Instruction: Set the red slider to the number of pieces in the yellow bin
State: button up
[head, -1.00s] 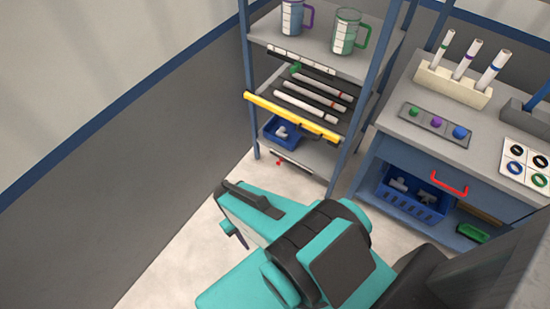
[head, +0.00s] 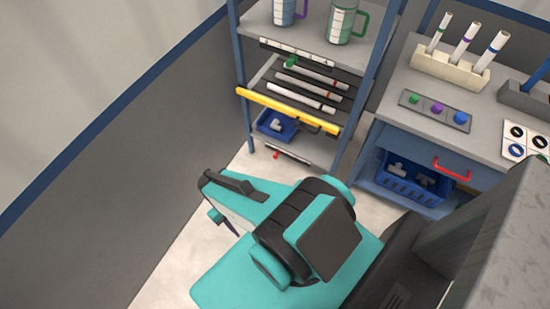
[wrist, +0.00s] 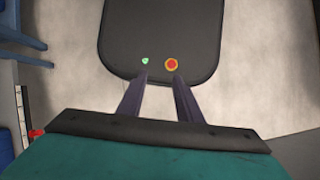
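The red slider (head: 277,156) is a small red knob near the left end of a pale scale strip (head: 292,156), low on the rack's front. A red knob on a pale strip also shows at the left edge of the wrist view (wrist: 37,133). The strip's marks are too small to read. A yellow bar (head: 285,109) runs across the rack's front above a blue bin (head: 270,126) holding a pale pipe piece; I see no bin with yellow walls. My gripper (wrist: 158,76) is empty, its two dark fingers apart, and it is away from the slider.
The rack holds measuring cups (head: 341,22), several white tubes and a green slider (head: 291,62). At right, a workbench (head: 400,134) has a red drawer handle (head: 451,167) and a blue crate (head: 410,191) with pipe pieces. A grey wall stands at left, with pale floor between.

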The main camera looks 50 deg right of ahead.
jog(key=shift+o, duration=0.5)
jog(key=shift+w+a+f, duration=0.1)
jog(key=shift+w+f, duration=0.05)
jog(key=shift+f, duration=0.15)
jog(key=w+f+m+t+y+b, duration=0.2)
jog(key=w+f+t+b, duration=0.8)
jog(key=w+f+b, duration=1.15)
jog(key=w+d+f+m+t+h+b, duration=0.2)
jog(key=w+d+f+t+b, duration=0.15)
jog(key=w+d, duration=0.35)
jog(key=w+d+f+m+t+h+b, duration=0.2)
jog(key=d+h+b, duration=0.2)
jog(key=d+b, duration=0.3)
jog(key=w+d+f+m+t+h+b, duration=0.1)
jog(key=w+d+f+m+h+b, duration=0.1)
jog(key=w+d+h+b, duration=0.3)
jog(key=s+d+f+m+g+h+b, duration=0.2)
jog(key=s+d+m+g+h+b, duration=0.1)
jog(key=s+d+b, duration=0.4)
jog(key=s+d+f+m+g+h+b, duration=0.3)
jog(key=s+d+m+h+b, duration=0.1)
jog(key=s+d+b, duration=0.3)
jog(key=shift+d+f+g+h+b, duration=0.2)
jog(key=shift+d+g+h+b, duration=0.15)
jog(key=shift+h, duration=0.35)
